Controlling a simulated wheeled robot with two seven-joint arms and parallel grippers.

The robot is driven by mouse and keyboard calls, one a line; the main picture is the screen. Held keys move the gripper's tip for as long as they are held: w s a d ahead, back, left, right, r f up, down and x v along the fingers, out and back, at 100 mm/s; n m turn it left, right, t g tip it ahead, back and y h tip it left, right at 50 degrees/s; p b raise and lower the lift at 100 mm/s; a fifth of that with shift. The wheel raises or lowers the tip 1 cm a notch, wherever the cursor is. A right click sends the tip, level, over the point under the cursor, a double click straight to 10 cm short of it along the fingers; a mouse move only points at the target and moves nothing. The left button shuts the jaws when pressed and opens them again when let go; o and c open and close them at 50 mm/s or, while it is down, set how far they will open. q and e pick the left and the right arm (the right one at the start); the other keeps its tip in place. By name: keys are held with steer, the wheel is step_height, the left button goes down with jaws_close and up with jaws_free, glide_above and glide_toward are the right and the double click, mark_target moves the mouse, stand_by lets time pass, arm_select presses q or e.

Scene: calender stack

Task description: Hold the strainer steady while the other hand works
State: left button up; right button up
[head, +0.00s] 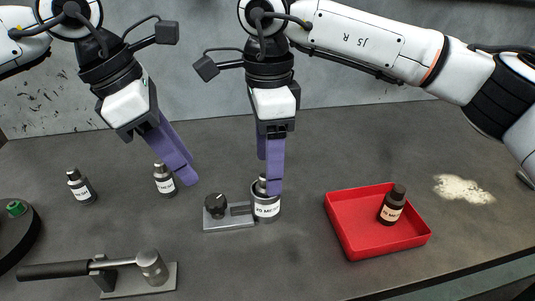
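No thing is plainly recognisable as a strainer. The likeliest is a short metal cylinder (266,210) with a white label, partly readable as "20 ME", standing at the right end of a small metal plate (228,224). My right gripper (271,178) points down at its top. Its near purple finger overlaps the upper right of the cylinder, and its far finger shows behind. Whether they grip it is hidden. My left gripper (190,177) hangs up and to the left of the cylinder, apart from it. Its purple fingers lie close together, with nothing seen between them.
A black knob (216,205) stands on the plate. A red tray (347,232) holds another bottle (392,206). A long-handled press (120,269) lies front left. Pale powder (463,189) lies right. Bare table (290,270) shows in front.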

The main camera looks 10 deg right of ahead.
mark_target(241, 204)
step_height(241, 204, down, 9)
steer(key=shift+f, duration=0.15)
stand_by(0.4)
